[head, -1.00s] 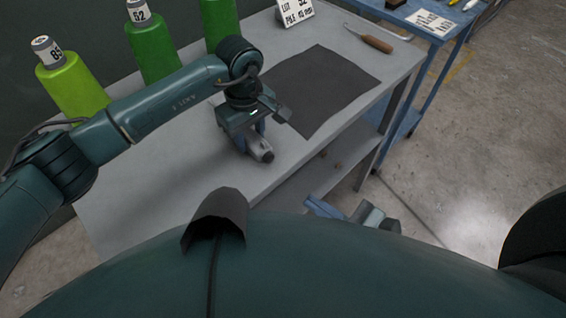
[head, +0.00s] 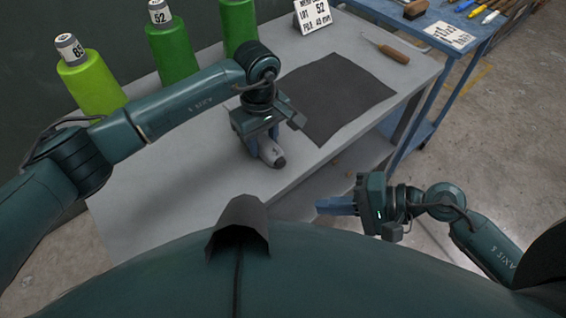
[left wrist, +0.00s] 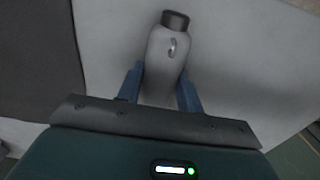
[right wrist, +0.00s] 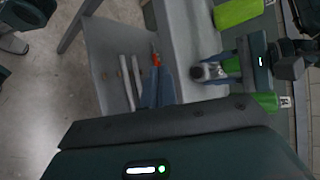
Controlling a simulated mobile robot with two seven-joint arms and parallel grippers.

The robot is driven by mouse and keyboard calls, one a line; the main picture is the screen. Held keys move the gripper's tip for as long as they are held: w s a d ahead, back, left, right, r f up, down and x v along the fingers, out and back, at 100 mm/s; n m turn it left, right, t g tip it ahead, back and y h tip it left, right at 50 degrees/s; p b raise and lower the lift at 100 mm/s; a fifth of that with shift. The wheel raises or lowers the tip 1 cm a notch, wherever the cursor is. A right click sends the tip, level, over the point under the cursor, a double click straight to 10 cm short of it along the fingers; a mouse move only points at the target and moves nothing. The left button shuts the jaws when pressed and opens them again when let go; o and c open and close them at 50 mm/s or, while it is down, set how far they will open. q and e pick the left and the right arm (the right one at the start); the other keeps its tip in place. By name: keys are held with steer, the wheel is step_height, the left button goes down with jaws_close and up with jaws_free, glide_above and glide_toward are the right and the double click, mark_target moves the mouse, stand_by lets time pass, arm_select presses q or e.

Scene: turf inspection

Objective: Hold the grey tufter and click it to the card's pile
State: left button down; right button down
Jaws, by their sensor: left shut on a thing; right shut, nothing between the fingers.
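The grey tufter (head: 270,152) is a rounded grey body with a dark end cap, low over the grey table near its front edge. My left gripper (head: 256,143) is shut on it. In the left wrist view the tufter (left wrist: 166,58) sits between the blue fingers, with a small light slot on its upper face. I cannot tell whether it touches the table. The white card (head: 313,15) stands at the table's back, reading LOT 52 and PILE 40 mm; its top is cut off. My right gripper (head: 325,206) is shut and empty in front of the table.
A dark square mat (head: 340,95) lies right of the tufter. A wooden-handled tool (head: 388,50) lies behind it. Green cones (head: 172,45) line the back left. A blue bench (head: 465,22) holds brushes and tools. A lower shelf (right wrist: 105,60) holds pale rods.

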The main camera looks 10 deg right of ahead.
mark_target(294, 176)
arm_select(q)
steer(key=shift+f, duration=0.1)
arm_select(e)
steer(key=shift+w+a, duration=0.8)
steer(key=shift+w, duration=0.45)
steer(key=shift+w+a, duration=0.75)
steer(key=shift+w, duration=0.5)
steer(key=shift+w+a, duration=0.8)
steer(key=shift+w, duration=0.45)
steer(key=shift+w+a, duration=0.2)
steer(key=shift+w, duration=0.15)
steer(key=shift+w+a, duration=0.3)
steer(key=shift+w, duration=0.2)
steer(key=shift+s+d, duration=0.55)
steer(key=shift+s, duration=0.3)
steer(key=s+d, duration=0.1)
steer(key=s, duration=0.2)
steer(key=s+d, duration=0.1)
steer(key=shift+s+d, duration=0.15)
steer(key=shift+d, duration=0.15)
